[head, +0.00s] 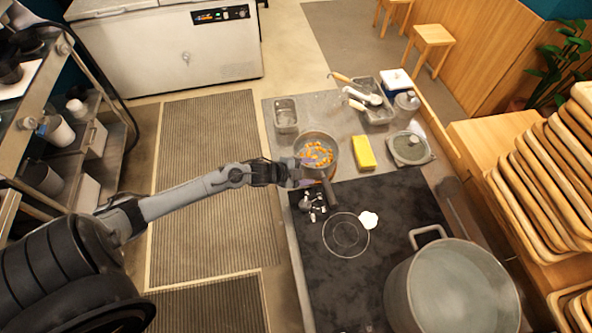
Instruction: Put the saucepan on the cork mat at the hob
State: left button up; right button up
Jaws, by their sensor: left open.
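The saucepan (329,142) is a grey metal pan with orange pieces inside. It is near the counter's left side, at the far edge of the dark hob (405,200). Its dark handle (330,193) points toward the near side, over the hob. A small orange-brown strip (318,174) shows just below the pan; it may be the cork mat, mostly hidden, but I cannot tell. My left gripper (303,172) is open beside the pan's near left side, close to the handle's base. Whether it touches the pan is unclear. My right gripper is out of view.
A yellow block (363,152) stands right of the pan. A metal container (286,114) is behind it at left, with a utensil tray (378,115) farther right. A glass-like round dish (346,235), small dark-and-silver items (313,205) and a large pot (450,285) are on the hob.

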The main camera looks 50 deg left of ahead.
pick_arm(q)
jog(key=shift+v, duration=2.75)
